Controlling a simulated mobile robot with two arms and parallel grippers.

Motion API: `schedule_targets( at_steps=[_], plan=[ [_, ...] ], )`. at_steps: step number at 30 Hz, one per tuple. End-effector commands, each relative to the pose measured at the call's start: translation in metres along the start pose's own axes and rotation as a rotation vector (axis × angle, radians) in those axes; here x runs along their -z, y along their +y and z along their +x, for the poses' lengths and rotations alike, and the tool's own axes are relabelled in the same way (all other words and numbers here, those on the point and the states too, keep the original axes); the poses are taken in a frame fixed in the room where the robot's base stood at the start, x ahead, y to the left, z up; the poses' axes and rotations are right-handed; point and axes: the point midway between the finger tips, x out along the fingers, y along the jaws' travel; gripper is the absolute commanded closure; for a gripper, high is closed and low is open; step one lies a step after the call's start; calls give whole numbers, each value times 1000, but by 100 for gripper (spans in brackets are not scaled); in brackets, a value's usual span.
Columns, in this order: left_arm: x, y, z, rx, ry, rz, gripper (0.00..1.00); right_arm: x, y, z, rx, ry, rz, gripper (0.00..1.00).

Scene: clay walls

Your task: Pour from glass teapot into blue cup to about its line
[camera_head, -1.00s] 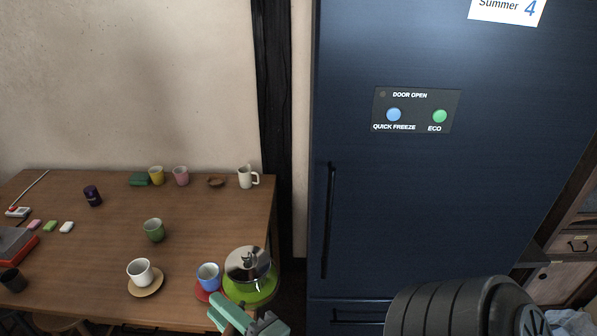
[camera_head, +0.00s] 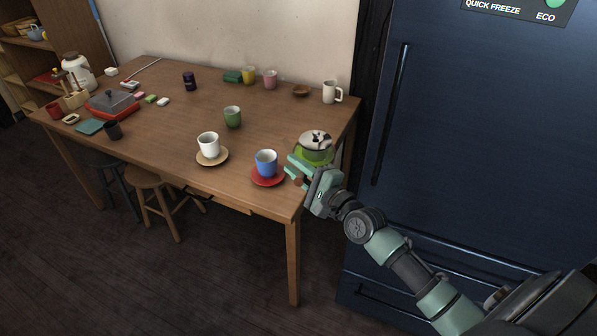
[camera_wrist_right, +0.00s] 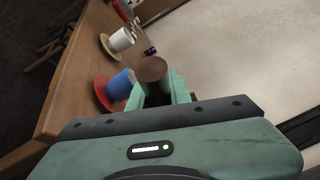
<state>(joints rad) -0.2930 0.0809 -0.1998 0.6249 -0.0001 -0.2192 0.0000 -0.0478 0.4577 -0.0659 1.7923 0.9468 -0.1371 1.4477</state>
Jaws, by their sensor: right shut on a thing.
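The glass teapot (camera_head: 316,140) stands at the table's right front corner, with a shiny lid and bright green around its lower part. I cannot tell whether that green is liquid or a mat. The blue cup (camera_head: 266,162) stands upright on a red saucer (camera_head: 258,180), just left of the teapot; it also shows in the right wrist view (camera_wrist_right: 120,84). Its inside and line are not clear. My right gripper (camera_head: 294,172) is beside the teapot, shut on a brown round-ended piece (camera_wrist_right: 152,69), seemingly its handle. The teapot's body is hidden in the wrist view. My left gripper is out of view.
A white cup (camera_head: 208,145) on a tan saucer is left of the blue cup. A green cup (camera_head: 232,117) stands behind. A white mug (camera_head: 331,92) is at the back right. The dark blue fridge (camera_head: 440,150) stands right of the table (camera_head: 180,130). Stools are under the table's left.

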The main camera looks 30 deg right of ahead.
Motion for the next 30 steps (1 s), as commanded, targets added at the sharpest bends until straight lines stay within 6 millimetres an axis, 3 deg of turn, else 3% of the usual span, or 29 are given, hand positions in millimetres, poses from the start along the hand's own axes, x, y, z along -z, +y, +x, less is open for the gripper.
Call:
schedule_targets(
  at_steps=[3, 8, 22, 30],
  plan=[
    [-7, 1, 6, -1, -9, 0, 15, 13, -7, 8, 8, 6, -5, 100],
    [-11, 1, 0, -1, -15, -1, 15, 15, -10, 14, -1, 13, -10, 100],
    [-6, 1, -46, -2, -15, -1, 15, 0, 20, 51, -141, 64, -105, 100],
    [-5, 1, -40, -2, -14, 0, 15, 3, 25, 49, -140, 64, -108, 100]
  ],
)
